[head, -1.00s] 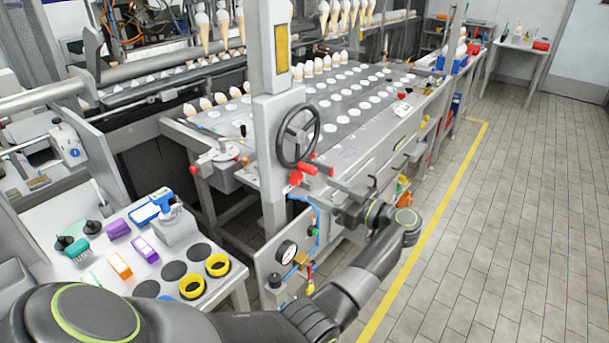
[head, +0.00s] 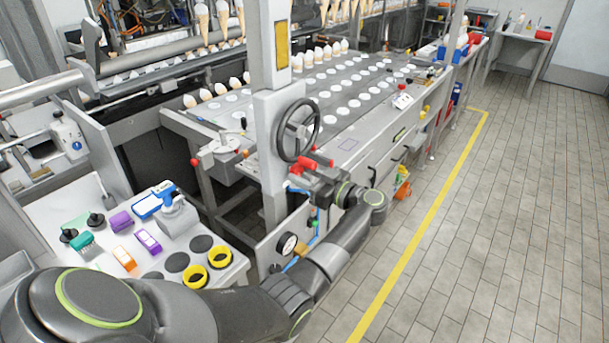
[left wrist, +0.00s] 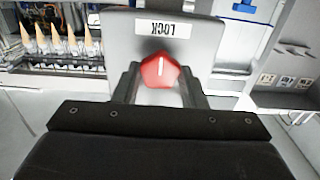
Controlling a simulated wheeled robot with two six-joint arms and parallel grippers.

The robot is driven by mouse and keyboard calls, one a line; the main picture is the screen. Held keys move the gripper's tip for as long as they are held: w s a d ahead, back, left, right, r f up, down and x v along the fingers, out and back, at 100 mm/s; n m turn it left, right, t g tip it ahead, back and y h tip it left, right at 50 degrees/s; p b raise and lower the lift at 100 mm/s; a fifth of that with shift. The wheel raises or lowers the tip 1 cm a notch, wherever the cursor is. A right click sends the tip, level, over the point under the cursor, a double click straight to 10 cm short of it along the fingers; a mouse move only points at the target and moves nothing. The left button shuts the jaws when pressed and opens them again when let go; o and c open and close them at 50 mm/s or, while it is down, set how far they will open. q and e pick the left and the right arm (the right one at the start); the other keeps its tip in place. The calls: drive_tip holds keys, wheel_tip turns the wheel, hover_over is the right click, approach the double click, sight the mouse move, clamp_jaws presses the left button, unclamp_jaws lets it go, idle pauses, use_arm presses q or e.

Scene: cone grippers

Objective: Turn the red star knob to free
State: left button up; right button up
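The red star knob (left wrist: 160,71) shows in the middle of the left wrist view, on a grey panel. Its white mark points up in the picture at a LOCK label (left wrist: 164,29), which appears upside down. My left gripper (left wrist: 160,84) is open, with one finger on each side of the knob; I cannot tell whether they touch it. In the head view my left gripper (head: 304,180) is at the machine's post, beside red parts (head: 297,167) below the handwheel; which of these is the star knob is hard to tell. My right gripper is not in view.
A black handwheel (head: 299,130) stands just above the gripper on the post (head: 270,130). A pressure gauge (head: 287,243) and blue hose are below. A side table (head: 225,262) with brushes and yellow rings is at left. The tiled floor (head: 500,220) at right is clear.

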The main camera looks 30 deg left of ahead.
use_arm(q)
drive_tip(key=c, duration=0.3)
drive_tip(key=n+b, duration=0.1)
drive_tip(key=n, duration=0.1)
drive_tip(key=n+b, duration=0.2)
drive_tip(key=shift+f+n, duration=0.2)
drive_tip(key=shift+n, duration=0.1)
drive_tip(key=n+b, duration=0.2)
drive_tip(key=n, duration=0.1)
drive_tip(key=shift+n, duration=0.4)
drive_tip(key=n+b, duration=0.5)
drive_tip(key=shift+f, duration=0.1)
drive_tip(key=shift+r+n+b, duration=0.2)
drive_tip(key=shift+n+b, duration=1.7)
drive_tip(key=shift+n, duration=0.3)
